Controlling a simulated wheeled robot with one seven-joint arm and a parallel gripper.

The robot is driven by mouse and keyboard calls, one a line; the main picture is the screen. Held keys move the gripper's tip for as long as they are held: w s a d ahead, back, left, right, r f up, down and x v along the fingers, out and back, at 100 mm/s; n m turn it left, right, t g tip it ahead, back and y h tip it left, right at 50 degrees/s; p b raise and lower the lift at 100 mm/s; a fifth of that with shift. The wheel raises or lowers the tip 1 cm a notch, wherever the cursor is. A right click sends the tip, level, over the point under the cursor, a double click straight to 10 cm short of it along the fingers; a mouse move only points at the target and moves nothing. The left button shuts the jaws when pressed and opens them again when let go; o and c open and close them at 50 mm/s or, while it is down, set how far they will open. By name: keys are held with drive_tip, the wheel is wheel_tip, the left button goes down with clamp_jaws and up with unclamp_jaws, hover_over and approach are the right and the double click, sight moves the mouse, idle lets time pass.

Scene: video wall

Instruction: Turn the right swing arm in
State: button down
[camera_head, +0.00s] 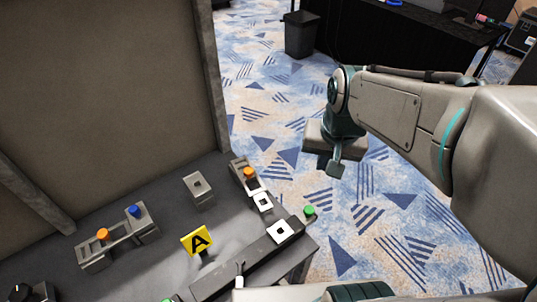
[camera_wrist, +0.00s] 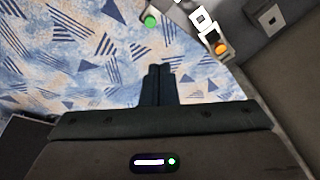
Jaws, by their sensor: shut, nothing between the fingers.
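My gripper (camera_head: 336,168) is shut and empty, over open floor beyond the right edge of the dark bench. Its closed fingers also show in the wrist view (camera_wrist: 158,72). A green knob (camera_head: 309,210) sticks out past the bench's right edge and appears to be the end of the right swing arm; it also shows in the wrist view (camera_wrist: 151,21). My gripper is apart from the knob, above and to its right in the head view. I cannot clearly see the arm's link to the bench.
A bracket with an orange knob (camera_head: 249,173) and white square plates (camera_head: 280,231) line the bench's right side. A tall panel (camera_head: 100,80) rises behind. Carpet to the right is clear; a bin (camera_head: 300,34) stands far back.

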drive_tip(key=w+a+f+m+g+y, duration=0.1)
drive_tip(key=w+a+f+m+g, duration=0.1)
drive_tip(key=w+f+m, duration=0.3)
drive_tip(key=w+a+f+m+g+y, duration=0.1)
drive_tip(key=w+f+m, duration=0.4)
drive_tip(key=w+f, duration=0.9)
drive_tip(key=shift+w+a+m+g, duration=0.3)
drive_tip(key=shift+w+a+g, duration=0.15)
drive_tip(key=shift+a, duration=0.1)
drive_tip(key=shift+f, duration=0.15)
drive_tip(key=shift+s+a+f+b, duration=0.45)
drive_tip(key=shift+a+f+b, duration=0.65)
drive_tip(key=shift+f, duration=0.5)
drive_tip(key=shift+s+a+f+b, duration=0.45)
drive_tip(key=shift+a+f+b, duration=0.4)
drive_tip(key=shift+f+b, duration=0.6)
drive_tip(key=shift+s+a+f+b, duration=0.45)
drive_tip(key=shift+a+f+b, duration=0.6)
drive_tip(key=shift+f, duration=0.7)
